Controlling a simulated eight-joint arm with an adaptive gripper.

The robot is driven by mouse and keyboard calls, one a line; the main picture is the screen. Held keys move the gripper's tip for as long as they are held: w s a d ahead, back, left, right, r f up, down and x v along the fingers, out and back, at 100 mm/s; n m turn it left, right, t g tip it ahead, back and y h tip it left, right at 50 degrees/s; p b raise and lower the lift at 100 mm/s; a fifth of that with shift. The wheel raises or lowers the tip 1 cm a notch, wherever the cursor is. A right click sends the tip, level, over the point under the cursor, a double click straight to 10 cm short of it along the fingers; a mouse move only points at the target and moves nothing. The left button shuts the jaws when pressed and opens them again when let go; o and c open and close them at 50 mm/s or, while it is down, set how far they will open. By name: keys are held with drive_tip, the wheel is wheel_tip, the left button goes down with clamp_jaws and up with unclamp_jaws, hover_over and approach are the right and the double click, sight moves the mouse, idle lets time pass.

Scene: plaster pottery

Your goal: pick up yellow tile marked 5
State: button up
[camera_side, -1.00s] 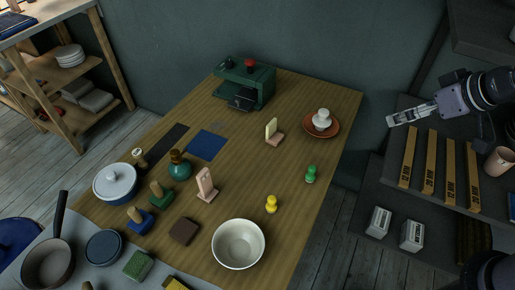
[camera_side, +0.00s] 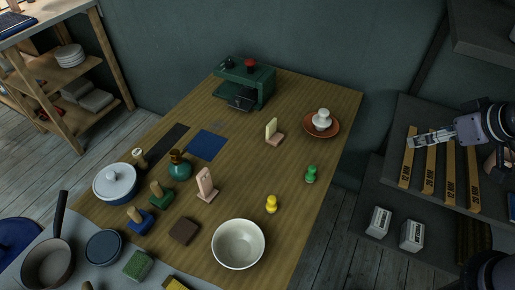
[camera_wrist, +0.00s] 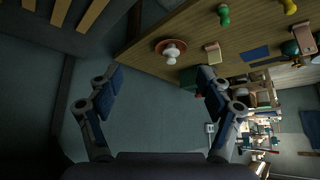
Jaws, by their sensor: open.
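A pale yellow tile (camera_side: 271,127) stands upright on a small wooden base on the table, left of the brown saucer. I cannot read a mark on it. In the wrist view a small upright piece on a base (camera_wrist: 213,53), probably this one, shows near the table edge. A pinkish upright piece on a similar base (camera_side: 205,182) stands nearer the table's middle. My gripper (camera_side: 412,142) is at the right, over the dark shelf and well away from the table. In the wrist view it is open (camera_wrist: 160,78), with nothing between its fingers.
The brown saucer (camera_side: 333,131) holds a white knobbed thing (camera_side: 322,118). A green peg (camera_side: 311,174) and a yellow peg (camera_side: 271,204) stand near the table's right edge. A white bowl (camera_side: 238,244) is in front, a green machine (camera_side: 252,85) behind. Wooden strips (camera_side: 408,158) lie below my gripper.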

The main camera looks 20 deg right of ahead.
drive_tip(key=c, duration=0.6)
